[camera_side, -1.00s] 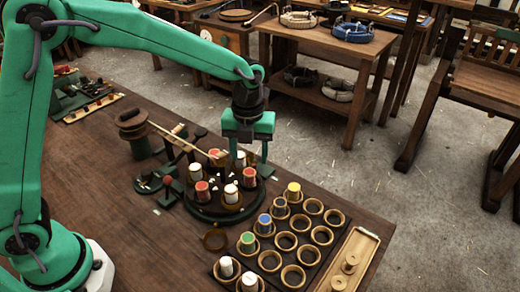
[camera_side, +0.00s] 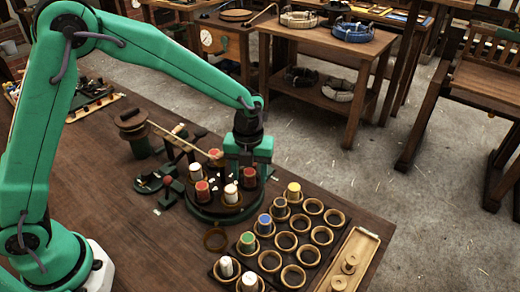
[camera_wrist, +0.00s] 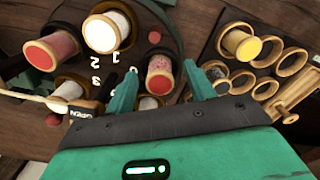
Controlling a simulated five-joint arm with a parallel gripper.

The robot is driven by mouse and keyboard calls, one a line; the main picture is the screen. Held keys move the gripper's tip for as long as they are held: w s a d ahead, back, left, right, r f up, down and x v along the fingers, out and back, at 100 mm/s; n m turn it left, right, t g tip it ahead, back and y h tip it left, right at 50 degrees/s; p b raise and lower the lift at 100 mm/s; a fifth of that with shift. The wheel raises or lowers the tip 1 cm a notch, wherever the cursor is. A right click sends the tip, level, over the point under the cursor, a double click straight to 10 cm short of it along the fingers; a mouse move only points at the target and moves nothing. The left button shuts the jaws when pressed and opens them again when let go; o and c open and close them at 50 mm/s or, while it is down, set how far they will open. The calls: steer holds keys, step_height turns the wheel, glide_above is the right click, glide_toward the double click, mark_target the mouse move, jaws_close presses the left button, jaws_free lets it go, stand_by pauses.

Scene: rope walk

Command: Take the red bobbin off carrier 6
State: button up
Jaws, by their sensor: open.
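A round dark carrier disc (camera_side: 212,212) holds red and white bobbins upright. My gripper (camera_side: 247,170) is low over its right side, jaws open. In the wrist view my gripper (camera_wrist: 159,70) has one finger on each side of a red bobbin (camera_wrist: 160,82), with no clear contact. This red bobbin (camera_side: 250,177) also shows in the side view. I cannot read its carrier number; the figures 1, 2 and 3 show near other bobbins. A white bobbin (camera_wrist: 108,31) and another red bobbin (camera_wrist: 52,50) are to its left in the wrist view.
A dark rack of ring holders (camera_side: 270,243) stands in front and right, several rings empty. A yellow bobbin (camera_side: 293,192) and blue, grey and green ones sit in it. A wooden tray (camera_side: 357,250) lies beyond. A pale rod (camera_side: 178,141) reaches toward the disc's back.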

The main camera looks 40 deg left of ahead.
mark_target(250, 172)
steer(key=shift+c, duration=0.4)
steer(key=c, duration=1)
steer(key=shift+o, duration=0.2)
steer(key=shift+r, duration=0.1)
steer(key=shift+r, duration=0.45)
step_height(250, 172, up, 3)
steer(key=shift+r, duration=0.15)
steer(key=s+d+r, duration=0.6)
steer(key=s+d, duration=0.1)
steer(key=s, duration=0.1)
steer(key=shift+s+d+r, duration=0.3)
steer(key=shift+s, duration=0.1)
